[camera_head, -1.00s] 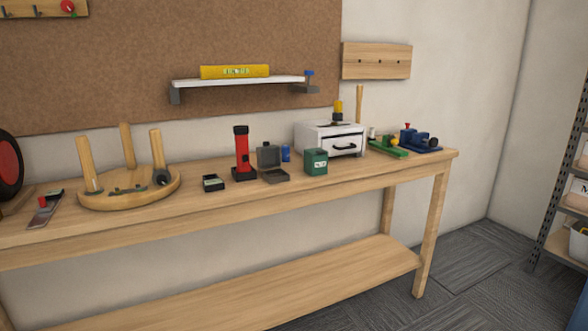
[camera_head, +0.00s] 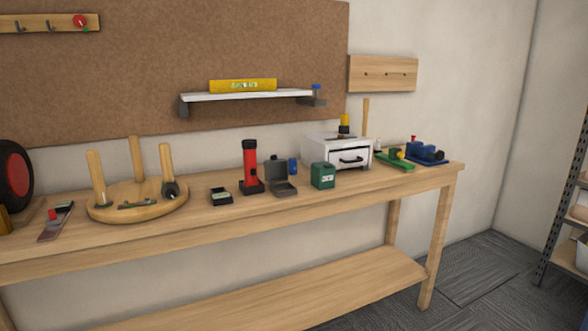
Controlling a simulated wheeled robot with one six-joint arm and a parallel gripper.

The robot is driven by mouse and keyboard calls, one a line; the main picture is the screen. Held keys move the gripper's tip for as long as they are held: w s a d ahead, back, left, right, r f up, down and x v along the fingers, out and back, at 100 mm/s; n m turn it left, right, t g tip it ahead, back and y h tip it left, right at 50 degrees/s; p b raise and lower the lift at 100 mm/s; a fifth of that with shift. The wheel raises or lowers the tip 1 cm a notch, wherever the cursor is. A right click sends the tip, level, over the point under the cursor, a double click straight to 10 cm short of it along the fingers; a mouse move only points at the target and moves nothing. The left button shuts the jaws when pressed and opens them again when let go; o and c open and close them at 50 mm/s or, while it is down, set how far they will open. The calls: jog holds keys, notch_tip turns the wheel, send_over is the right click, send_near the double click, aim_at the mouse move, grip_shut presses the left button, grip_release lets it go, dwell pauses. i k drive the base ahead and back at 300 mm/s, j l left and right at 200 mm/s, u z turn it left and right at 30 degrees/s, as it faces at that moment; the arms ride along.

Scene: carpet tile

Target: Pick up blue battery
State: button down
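A small blue cylinder (camera_head: 293,166), which looks like the blue battery, stands upright on the wooden workbench (camera_head: 225,223). It is toward the back of the bench top, just right of an open dark grey case (camera_head: 283,188) and left of the white drawer box (camera_head: 337,151). The open lid of the case is close to its left side, and its lower part is partly hidden. My gripper is not in view.
An upturned round stool (camera_head: 138,207) lies farther left. A shelf (camera_head: 247,95) hangs above. Carpet floor (camera_head: 470,285) is clear at right.

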aim_at(292, 162)
jog(key=i+j+u, duration=0.15)
jog(key=i+u, duration=0.2)
jog(key=i, duration=0.3)
jog(key=i+u, duration=0.35)
jog(key=i, duration=0.3)
